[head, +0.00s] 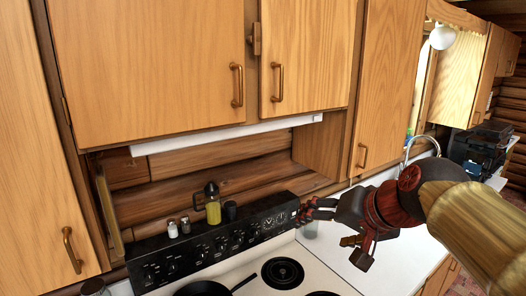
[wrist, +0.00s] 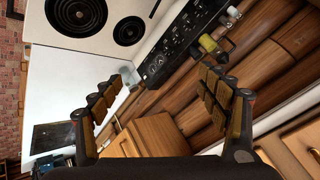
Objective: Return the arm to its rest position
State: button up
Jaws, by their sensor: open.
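My arm reaches in from the right side of the head view, and my gripper (head: 312,210) is held above the stove near the right end of its back panel. In the wrist view my gripper (wrist: 160,95) has its two fingers spread wide apart with nothing between them. Below and beyond it are the white stove top (wrist: 140,12) and the black control panel (wrist: 180,40). No object is touching the fingers as far as I can see.
Wooden cabinets (head: 150,70) hang above the stove. A yellow-green bottle (head: 212,205) and small shakers stand on the control panel (head: 220,240). A black pan (head: 203,288) sits on the stove. The white counter (head: 385,262) with a faucet (head: 420,140) lies to the right.

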jog(key=s+d+f+n+g+h+b, duration=0.1)
jog(key=s+d+f+n+b, duration=0.1)
jog(key=s+f, duration=0.7)
jog(key=s+d+f+n+g+h+b, duration=0.1)
jog(key=s+d+f+h+b, duration=0.1)
jog(key=s+f, duration=0.8)
notch_tip(320, 180, down, 5)
jog(key=shift+s+d+f+n+g+h+b, duration=0.2)
jog(key=shift+d+n+g+h+b, duration=0.15)
jog(key=shift+d+b, duration=0.55)
jog(key=shift+r, duration=0.15)
jog(key=shift+c, duration=0.5)
